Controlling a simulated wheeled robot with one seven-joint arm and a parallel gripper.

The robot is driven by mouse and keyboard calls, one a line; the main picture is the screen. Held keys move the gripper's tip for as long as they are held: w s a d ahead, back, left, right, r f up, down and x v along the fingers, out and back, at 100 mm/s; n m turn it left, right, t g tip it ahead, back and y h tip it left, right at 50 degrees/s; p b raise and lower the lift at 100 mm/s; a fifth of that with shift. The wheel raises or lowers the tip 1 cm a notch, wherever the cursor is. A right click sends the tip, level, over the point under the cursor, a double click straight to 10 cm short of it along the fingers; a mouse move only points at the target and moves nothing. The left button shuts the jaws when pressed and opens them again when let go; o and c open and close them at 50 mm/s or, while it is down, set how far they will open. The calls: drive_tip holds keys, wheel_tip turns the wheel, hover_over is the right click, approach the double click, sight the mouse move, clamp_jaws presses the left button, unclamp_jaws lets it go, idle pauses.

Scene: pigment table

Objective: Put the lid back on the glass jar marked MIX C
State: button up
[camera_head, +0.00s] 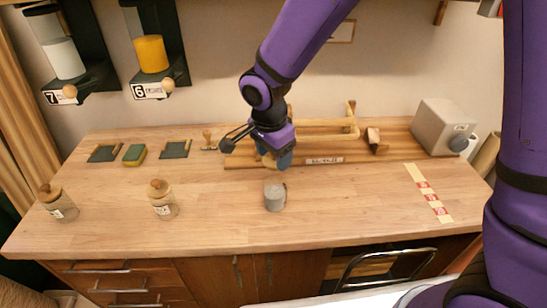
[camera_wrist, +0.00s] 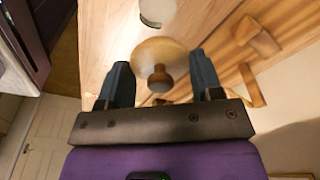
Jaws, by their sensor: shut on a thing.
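My gripper (camera_head: 277,158) is above the back middle of the table, shut on a round pale wooden lid (camera_wrist: 152,53). In the wrist view the lid lies between the two dark fingers (camera_wrist: 161,82), its brown knob (camera_wrist: 160,77) facing the camera. A small grey cylindrical vessel (camera_head: 274,198) stands upright and uncovered on the table, in front of and below my gripper. Part of a pale round rim shows at the top of the wrist view (camera_wrist: 157,12). Two glass jars, at the left (camera_head: 60,205) and left of middle (camera_head: 163,205), carry knobbed lids. I cannot read any jar marking.
A wooden rack (camera_head: 325,135) and a board lie behind my gripper. A grey box with a dark knob (camera_head: 440,127) stands at the back right. Red-and-white marked tape (camera_head: 430,194) lies at right.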

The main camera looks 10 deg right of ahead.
drive_tip(key=shift+f, duration=2.75)
drive_tip(key=shift+f, duration=0.15)
idle(0.4)
drive_tip(key=o, duration=1.2)
drive_tip(key=shift+c, duration=0.2)
drive_tip(key=shift+r, duration=3.5)
clamp_jaws()
